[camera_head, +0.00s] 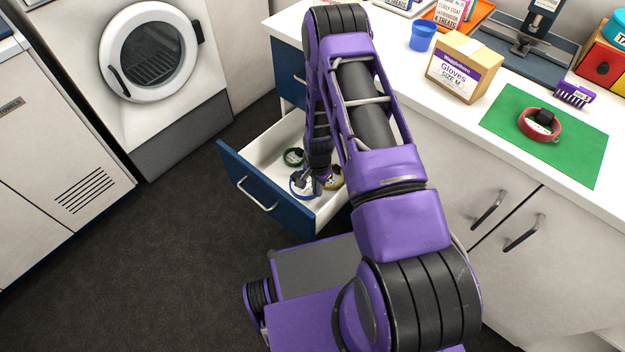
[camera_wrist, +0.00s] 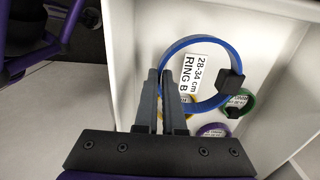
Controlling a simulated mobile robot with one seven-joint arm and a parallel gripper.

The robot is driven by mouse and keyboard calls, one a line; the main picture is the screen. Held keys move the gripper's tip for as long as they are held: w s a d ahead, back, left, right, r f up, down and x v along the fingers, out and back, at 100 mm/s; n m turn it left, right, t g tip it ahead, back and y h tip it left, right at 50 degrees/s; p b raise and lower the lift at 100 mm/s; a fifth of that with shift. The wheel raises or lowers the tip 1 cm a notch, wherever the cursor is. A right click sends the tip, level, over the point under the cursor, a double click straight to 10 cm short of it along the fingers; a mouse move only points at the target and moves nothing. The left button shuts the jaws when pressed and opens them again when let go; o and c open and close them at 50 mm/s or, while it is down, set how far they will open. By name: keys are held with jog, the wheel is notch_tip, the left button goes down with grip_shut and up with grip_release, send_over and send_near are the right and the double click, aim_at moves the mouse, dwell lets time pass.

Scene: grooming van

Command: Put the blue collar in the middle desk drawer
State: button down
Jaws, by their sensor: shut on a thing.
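The blue collar (camera_wrist: 222,44) is a round band with a black buckle and a white tag reading "28-34 cm RING B". My gripper (camera_wrist: 164,76) is shut on the left side of its band. In the head view my gripper (camera_head: 313,184) is over the open desk drawer (camera_head: 246,187), which has a blue front and white inside. The blue collar (camera_head: 294,190) shows partly beside the fingers, within the drawer's outline. It appears above the drawer floor; the exact height is unclear. My arm hides part of the drawer.
A green collar (camera_wrist: 240,103), a purple collar (camera_wrist: 214,130) and a yellow collar (camera_head: 334,177) lie in the drawer. A closed blue drawer front (camera_head: 289,74) is above it. On the desktop are a red collar (camera_head: 556,133) on a green mat (camera_head: 508,112) and a gloves box (camera_head: 462,68).

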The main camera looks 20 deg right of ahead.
aim_at(317, 210)
notch_tip(317, 210, down, 10)
jog(key=shift+r+b, duration=0.2)
jog(key=shift+b, duration=0.6)
jog(key=shift+f, duration=0.1)
jog(key=c, duration=1)
grip_release()
notch_tip(317, 210, up, 12)
jog(key=shift+r+p, duration=0.1)
jog(key=shift+p, duration=1)
